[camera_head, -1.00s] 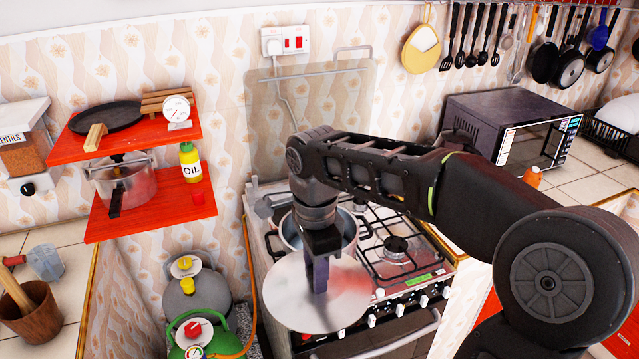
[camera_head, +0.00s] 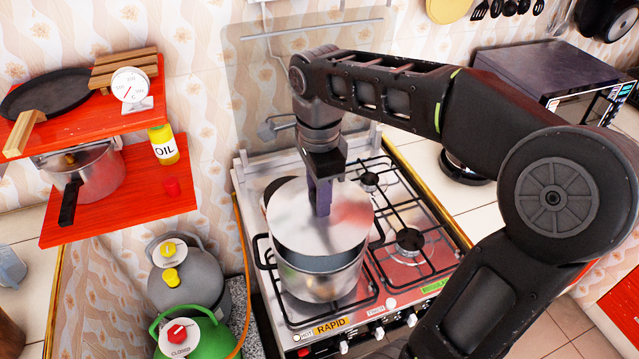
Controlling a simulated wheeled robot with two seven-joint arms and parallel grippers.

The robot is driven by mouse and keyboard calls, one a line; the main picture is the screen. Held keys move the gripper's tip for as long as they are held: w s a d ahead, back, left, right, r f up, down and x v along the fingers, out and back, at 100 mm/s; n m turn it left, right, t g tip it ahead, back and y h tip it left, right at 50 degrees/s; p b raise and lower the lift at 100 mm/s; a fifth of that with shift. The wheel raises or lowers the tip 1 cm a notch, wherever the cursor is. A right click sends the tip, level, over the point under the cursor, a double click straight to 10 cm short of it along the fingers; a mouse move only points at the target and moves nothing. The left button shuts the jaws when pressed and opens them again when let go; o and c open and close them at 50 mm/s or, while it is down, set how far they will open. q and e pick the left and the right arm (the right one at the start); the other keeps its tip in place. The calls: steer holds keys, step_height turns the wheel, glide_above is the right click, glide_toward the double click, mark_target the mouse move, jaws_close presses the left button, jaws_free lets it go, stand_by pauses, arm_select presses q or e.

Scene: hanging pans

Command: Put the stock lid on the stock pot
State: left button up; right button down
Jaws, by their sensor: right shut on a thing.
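The stock pot (camera_head: 318,283) is a shiny steel pot standing on the left front part of the gas stove. The stock lid (camera_head: 292,225) is a flat, round steel disc above the pot's mouth. My right gripper (camera_head: 323,200) points down from above and is shut on the lid near its middle; the fingers hide the lid's handle. The lid covers much of the pot's opening in the picture, shifted toward the back. A dark strip of the pot's inside shows below the lid's front edge. My left gripper is not in view.
The gas stove (camera_head: 420,262) has bare burners to the right of the pot. Red shelves (camera_head: 130,215) with a pressure cooker (camera_head: 98,178) and an oil bottle (camera_head: 163,146) hang at left. Gas bottles (camera_head: 188,275) stand below them. A microwave (camera_head: 540,75) is at back right.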

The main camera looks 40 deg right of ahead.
steer(key=shift+f+b, duration=1.2)
steer(key=shift+f, duration=0.2)
steer(key=shift+f+b, duration=1.05)
steer(key=shift+f, duration=0.35)
steer(key=shift+a, duration=0.15)
steer(key=c, duration=0.9)
jaws_free()
steer(key=shift+c, duration=0.2)
